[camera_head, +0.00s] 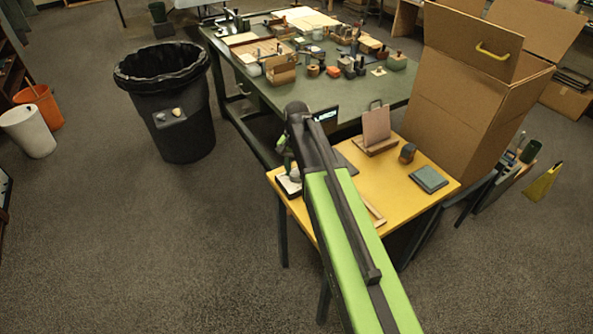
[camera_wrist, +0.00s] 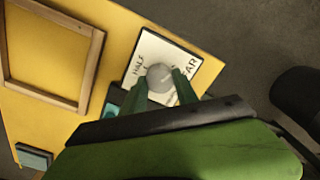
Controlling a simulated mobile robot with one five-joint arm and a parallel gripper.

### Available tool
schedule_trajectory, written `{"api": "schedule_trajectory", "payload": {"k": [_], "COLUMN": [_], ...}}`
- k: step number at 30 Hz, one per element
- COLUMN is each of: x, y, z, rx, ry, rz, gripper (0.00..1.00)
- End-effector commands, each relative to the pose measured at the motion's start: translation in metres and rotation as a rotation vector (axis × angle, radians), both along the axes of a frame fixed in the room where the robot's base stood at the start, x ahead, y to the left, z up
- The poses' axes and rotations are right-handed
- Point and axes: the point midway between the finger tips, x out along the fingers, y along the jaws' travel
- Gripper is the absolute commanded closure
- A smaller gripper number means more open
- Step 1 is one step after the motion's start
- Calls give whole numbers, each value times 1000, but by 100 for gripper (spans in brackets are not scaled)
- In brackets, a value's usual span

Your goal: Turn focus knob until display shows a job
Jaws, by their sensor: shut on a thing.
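A round grey focus knob (camera_wrist: 160,77) sits on a white panel (camera_wrist: 149,46) in the wrist view. The panel has dark lettering; "HALF" reads on the left, and the word on the right, ending in "AR", is partly covered. My gripper (camera_wrist: 161,82) has its two green fingers on opposite sides of the knob, shut on it.
The yellow table (camera_head: 433,160) also holds a small easel (camera_head: 376,127), a dark rounded object (camera_head: 407,153), a grey-green block (camera_head: 429,179) and an empty wooden frame (camera_wrist: 92,75). A cluttered green table (camera_head: 240,72) stands behind, a large cardboard box (camera_head: 455,110) at right.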

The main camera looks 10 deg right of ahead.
Motion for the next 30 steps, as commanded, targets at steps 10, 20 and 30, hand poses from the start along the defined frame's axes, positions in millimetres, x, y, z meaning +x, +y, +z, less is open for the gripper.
{"api": "schedule_trajectory", "payload": {"k": [10, 20, 30], "x": [3, 3, 2], "y": [0, 1, 1], "z": [0, 0, 0], "rx": [0, 0, 1], "ry": [-8, -8, -6], "rz": [-113, -128, -126], "gripper": [100, 100, 43]}}
